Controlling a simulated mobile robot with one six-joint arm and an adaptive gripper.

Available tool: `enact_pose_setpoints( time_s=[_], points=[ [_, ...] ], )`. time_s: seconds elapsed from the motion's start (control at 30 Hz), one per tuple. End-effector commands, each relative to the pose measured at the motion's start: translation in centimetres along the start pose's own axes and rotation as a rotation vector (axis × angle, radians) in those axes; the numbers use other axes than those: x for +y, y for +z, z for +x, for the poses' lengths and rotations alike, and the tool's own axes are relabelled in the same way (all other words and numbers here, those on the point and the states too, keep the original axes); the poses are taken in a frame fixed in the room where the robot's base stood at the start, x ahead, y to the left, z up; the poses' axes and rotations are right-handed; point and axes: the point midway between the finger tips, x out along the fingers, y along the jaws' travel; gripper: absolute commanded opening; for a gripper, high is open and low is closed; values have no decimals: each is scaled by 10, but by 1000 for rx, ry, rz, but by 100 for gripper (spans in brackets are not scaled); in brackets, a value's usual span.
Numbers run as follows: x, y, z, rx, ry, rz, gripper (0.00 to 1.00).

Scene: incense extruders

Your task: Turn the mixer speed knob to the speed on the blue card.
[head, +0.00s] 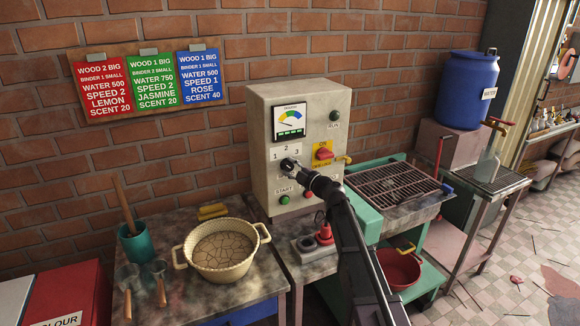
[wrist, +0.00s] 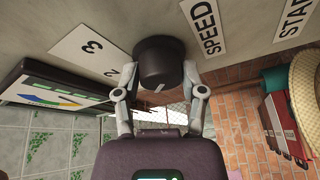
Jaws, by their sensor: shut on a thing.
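The blue card (head: 201,76) hangs on the board on the brick wall and reads SPEED 1, WATER 500, ROSE, SCENT 40. The mixer speed knob (wrist: 160,60) is a dark round knob on the grey control box (head: 263,120), below the white 1 2 3 plate (head: 287,152). My gripper (wrist: 160,76) is shut on the knob, one finger on each side. A short white mark shows on the knob near its lower edge in the wrist view. In the head view my gripper (head: 293,168) hides most of the knob, and I cannot tell which number it points at.
The box also carries a gauge (head: 290,121), a red switch on a yellow plate (head: 323,154), and a green START button (head: 284,199). A woven basin (head: 221,250) stands on the table to the left. Red (head: 104,88) and green (head: 154,80) cards hang beside the blue one.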

Motion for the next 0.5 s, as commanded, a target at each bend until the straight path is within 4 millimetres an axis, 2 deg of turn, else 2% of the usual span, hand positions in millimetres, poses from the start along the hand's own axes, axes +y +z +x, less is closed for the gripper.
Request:
enact_pose_setpoints(
  time_s=[0.4,0.43,0.5],
  points=[
    [1,1,1,-3,-1,-8,5],
    [1,1,1,-3,-1,-8,59],
    [1,1,1,-3,-1,-7,80]
  ],
)
